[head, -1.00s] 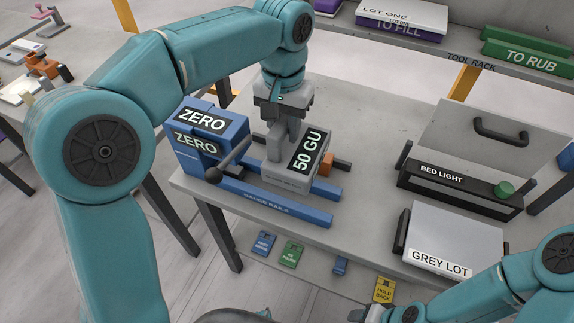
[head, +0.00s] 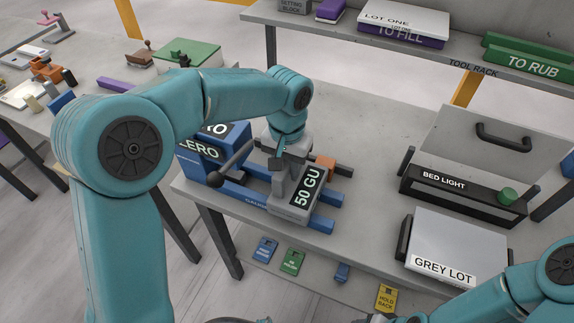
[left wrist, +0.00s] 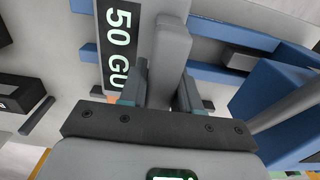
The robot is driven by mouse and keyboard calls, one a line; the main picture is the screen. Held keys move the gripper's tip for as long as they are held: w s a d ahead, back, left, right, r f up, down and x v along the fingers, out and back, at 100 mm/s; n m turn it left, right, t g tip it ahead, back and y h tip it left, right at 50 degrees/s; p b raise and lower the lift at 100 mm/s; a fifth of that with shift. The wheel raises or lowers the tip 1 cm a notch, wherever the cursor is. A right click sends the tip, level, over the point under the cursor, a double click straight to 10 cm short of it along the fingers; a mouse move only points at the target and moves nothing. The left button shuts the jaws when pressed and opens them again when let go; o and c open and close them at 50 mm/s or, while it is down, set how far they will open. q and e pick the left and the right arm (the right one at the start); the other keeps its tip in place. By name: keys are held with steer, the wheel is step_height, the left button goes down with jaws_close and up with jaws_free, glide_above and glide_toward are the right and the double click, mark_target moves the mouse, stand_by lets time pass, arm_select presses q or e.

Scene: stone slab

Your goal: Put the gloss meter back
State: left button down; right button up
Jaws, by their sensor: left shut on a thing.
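The gloss meter (head: 290,214) is a grey block with a dark "50 GU" face. It also shows in the left wrist view (left wrist: 148,14), with its upright grey handle (left wrist: 172,65) between my fingers. My left gripper (head: 284,170) is shut on that handle from above. The meter is over the blue gauge rails (head: 325,226), near their right end; I cannot tell whether it touches them. A blue "ZERO" block (head: 205,150) stands at the left end of the rails.
A dark lever (head: 232,160) and an orange block (head: 325,166) are close to the meter. The bed light box (head: 460,195) and grey lot case (head: 460,240) stand to the right. The slab (head: 370,150) between is bare. Small tags lie below the front edge.

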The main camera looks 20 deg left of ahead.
arm_select(q)
steer(key=shift+f, duration=0.2)
steer(key=c, duration=0.8)
jaws_free()
steer(key=shift+w, duration=0.1)
step_height(320, 180, up, 12)
steer(key=shift+r+p, duration=0.25)
steer(key=shift+p, duration=0.3)
